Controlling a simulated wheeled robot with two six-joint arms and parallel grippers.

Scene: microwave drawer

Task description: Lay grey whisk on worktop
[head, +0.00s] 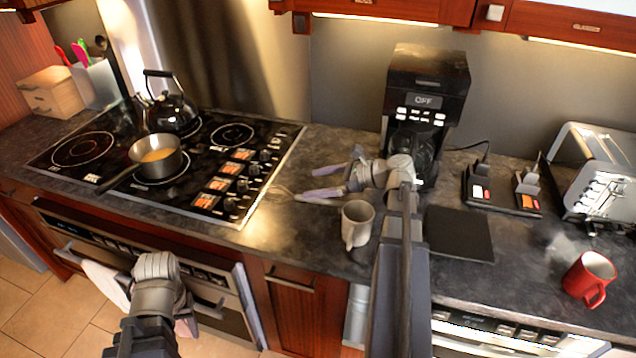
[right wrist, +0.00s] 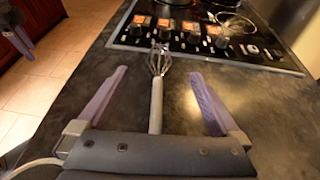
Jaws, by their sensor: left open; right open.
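The grey whisk (right wrist: 156,104) lies on the dark worktop (right wrist: 75,130), its wire head towards the cooktop. In the head view its wire head (head: 283,192) shows just past the cooktop's right edge; most of its handle is hidden or hard to make out. My right gripper (head: 318,182) is open, its purple fingers reaching left over the worktop. In the right wrist view the whisk handle runs between the open fingers (right wrist: 158,90), with a gap on both sides. My left gripper (head: 157,270) is low in front of the oven, away from the whisk; its fingers are unclear there.
A grey mug (head: 357,222) stands close in front of my right gripper. The coffee maker (head: 425,95) is behind it. The cooktop (head: 215,165) holds a saucepan (head: 155,157) and kettle (head: 172,108). A red mug (head: 588,279) and toaster (head: 595,175) are at the right.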

